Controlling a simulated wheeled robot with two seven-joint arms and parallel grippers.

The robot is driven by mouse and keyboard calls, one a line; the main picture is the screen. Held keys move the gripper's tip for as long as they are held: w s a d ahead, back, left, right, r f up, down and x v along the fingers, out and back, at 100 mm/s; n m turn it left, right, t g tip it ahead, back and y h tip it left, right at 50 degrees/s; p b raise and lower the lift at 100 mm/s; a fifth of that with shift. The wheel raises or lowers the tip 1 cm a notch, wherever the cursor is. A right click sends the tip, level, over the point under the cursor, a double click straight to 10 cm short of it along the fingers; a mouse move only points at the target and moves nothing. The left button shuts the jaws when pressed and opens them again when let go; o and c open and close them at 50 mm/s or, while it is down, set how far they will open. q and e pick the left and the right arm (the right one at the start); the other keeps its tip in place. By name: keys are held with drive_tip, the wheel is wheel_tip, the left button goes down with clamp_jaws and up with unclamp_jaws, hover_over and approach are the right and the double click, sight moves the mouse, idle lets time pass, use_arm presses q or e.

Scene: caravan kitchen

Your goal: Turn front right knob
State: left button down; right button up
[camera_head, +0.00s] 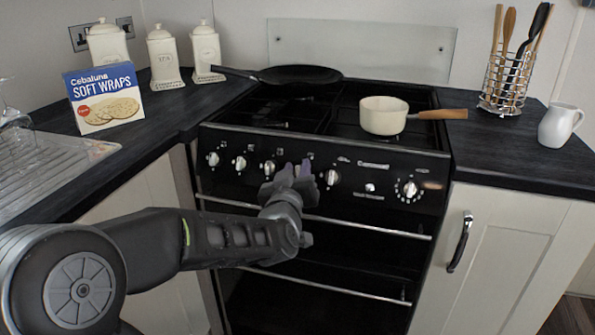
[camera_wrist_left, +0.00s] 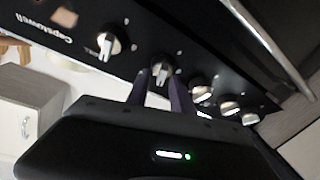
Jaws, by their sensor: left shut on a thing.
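The black stove's front panel (camera_head: 385,163) carries a row of white-and-silver knobs. My left gripper (camera_head: 293,171) reaches up to the panel's middle, and its purple fingers cover one knob in the head view. In the left wrist view my left gripper (camera_wrist_left: 162,85) has its fingers on both sides of that knob (camera_wrist_left: 161,72) and is shut on it. The neighbouring knob (camera_head: 332,177) to the right is free and also shows in the left wrist view (camera_wrist_left: 108,46). Three more knobs are on the other side (camera_head: 269,168). My right gripper is not in view.
A cream saucepan (camera_head: 383,115) and a black frying pan (camera_head: 301,75) stand on the hob. Oven rails (camera_head: 365,226) cross below the panel. A wraps box (camera_head: 104,98) is on the left counter; a utensil rack (camera_head: 507,84) and white jug (camera_head: 558,126) are on the right.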

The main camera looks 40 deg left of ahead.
use_arm(q)
drive_tip(key=n+g, duration=0.1)
drive_tip(key=n, duration=0.1)
drive_tip(key=n+y+p, duration=0.1)
drive_tip(key=n, duration=0.1)
drive_tip(key=shift+n+g+y, duration=0.3)
drive_tip(key=shift+g, duration=0.1)
drive_tip(key=n+g+p, duration=0.1)
drive_tip(key=n+p, duration=0.1)
drive_tip(key=n, duration=0.1)
drive_tip(key=shift+s+y, duration=0.1)
drive_tip(key=shift+y, duration=0.3)
drive_tip(key=n+g+p, duration=0.1)
drive_tip(key=n+p, duration=0.1)
drive_tip(key=n, duration=0.1)
drive_tip(key=n+g+p, duration=0.1)
drive_tip(key=n, duration=0.2)
drive_tip(key=shift+s+a+g+p, duration=0.1)
drive_tip(key=shift+a+g+p, duration=0.05)
drive_tip(key=shift+g+p, duration=0.25)
drive_tip(key=shift+f+n+g+h+p, duration=0.2)
drive_tip(key=shift+n+p, duration=0.15)
drive_tip(key=shift+n, duration=0.25)
drive_tip(key=shift+f+n+g+h+p, duration=0.1)
drive_tip(key=shift+n+g+p, duration=0.1)
drive_tip(key=shift+n+p, duration=0.3)
drive_tip(key=c, duration=1.2)
unclamp_jaws()
drive_tip(key=shift+s, duration=0.1)
